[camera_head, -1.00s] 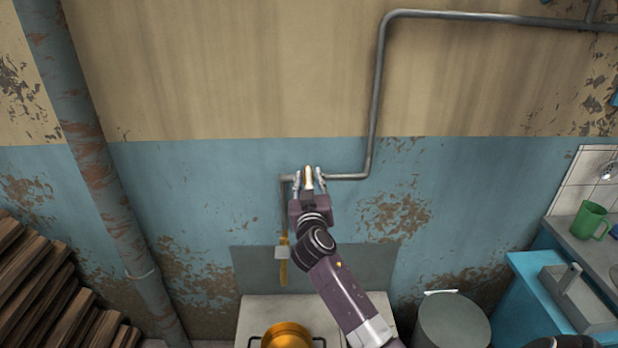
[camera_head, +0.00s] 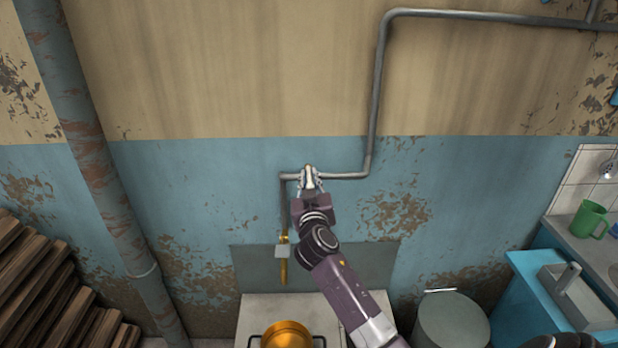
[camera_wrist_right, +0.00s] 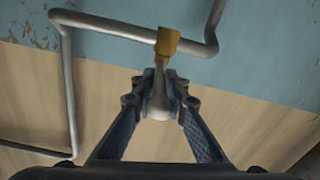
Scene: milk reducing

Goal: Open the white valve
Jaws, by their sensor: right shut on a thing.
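The white valve handle (camera_head: 309,173) sits on the thin grey pipe (camera_head: 345,176) that runs along the wall. In the right wrist view the pale handle (camera_wrist_right: 160,102) points from a brass valve body (camera_wrist_right: 167,41) on the pipe straight back between my fingers. My right gripper (camera_head: 310,182) is shut on the handle, with one finger on each side of it. It also shows in the right wrist view (camera_wrist_right: 160,95). The fingers cover part of the handle in the head view. My left gripper is not in either view.
Below stands a white stove (camera_head: 257,310) with an orange pot (camera_head: 286,335). A brass fitting (camera_head: 283,265) hangs on the lower pipe end. A grey lidded bin (camera_head: 452,322), a blue cabinet (camera_head: 535,270) and a green mug (camera_head: 590,219) are at right. Stacked wood (camera_head: 45,285) is at left.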

